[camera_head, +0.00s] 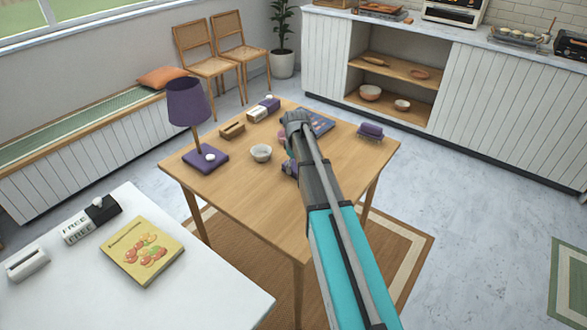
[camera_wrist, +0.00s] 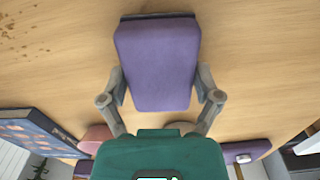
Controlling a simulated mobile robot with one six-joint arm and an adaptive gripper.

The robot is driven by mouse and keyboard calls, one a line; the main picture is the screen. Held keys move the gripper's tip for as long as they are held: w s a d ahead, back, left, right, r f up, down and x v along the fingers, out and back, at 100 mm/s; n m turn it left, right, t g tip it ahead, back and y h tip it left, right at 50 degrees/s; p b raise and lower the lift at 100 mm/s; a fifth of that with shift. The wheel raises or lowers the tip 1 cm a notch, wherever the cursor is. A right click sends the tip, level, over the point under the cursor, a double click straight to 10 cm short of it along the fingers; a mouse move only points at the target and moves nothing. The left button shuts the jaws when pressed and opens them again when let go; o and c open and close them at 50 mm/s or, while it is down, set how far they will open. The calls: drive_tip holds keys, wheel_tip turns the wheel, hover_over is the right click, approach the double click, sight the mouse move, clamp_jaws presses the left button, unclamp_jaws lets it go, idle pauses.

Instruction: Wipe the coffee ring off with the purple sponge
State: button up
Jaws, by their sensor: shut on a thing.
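My gripper (camera_wrist: 160,92) is shut on the purple sponge (camera_wrist: 157,62), with one finger on each long side. The sponge is over the wooden table; I cannot tell whether it touches the top. In the head view a bit of the sponge (camera_head: 290,168) shows beside my arm, which hides most of it. Brown coffee specks (camera_wrist: 12,38) mark the wood at the upper left of the wrist view, apart from the sponge. Only part of the mark shows there, and I cannot make it out in the head view.
The wooden table (camera_head: 235,195) bears a purple lamp (camera_head: 188,104), a small white bowl (camera_head: 261,152), a wooden holder (camera_head: 232,130), a blue book (camera_head: 321,122) and another purple item (camera_head: 370,130) at the right. The table's near part is clear. A white counter (camera_head: 205,290) stands at the lower left.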

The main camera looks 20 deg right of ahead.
sight(293, 183)
drive_tip(key=shift+w+d, duration=0.55)
drive_tip(key=shift+d, duration=0.25)
drive_tip(key=shift+s, duration=0.1)
drive_tip(key=shift+s+d+f, duration=0.1)
drive_tip(key=shift+s+d, duration=0.6)
drive_tip(key=shift+s, duration=0.35)
drive_tip(key=shift+s+a, duration=0.45)
drive_tip(key=shift+a, duration=0.3)
drive_tip(key=shift+s+a, duration=0.45)
drive_tip(key=shift+a, duration=0.25)
drive_tip(key=shift+s+a, duration=0.5)
drive_tip(key=shift+a, duration=0.2)
drive_tip(key=shift+s+a, duration=0.5)
drive_tip(key=shift+a, duration=0.2)
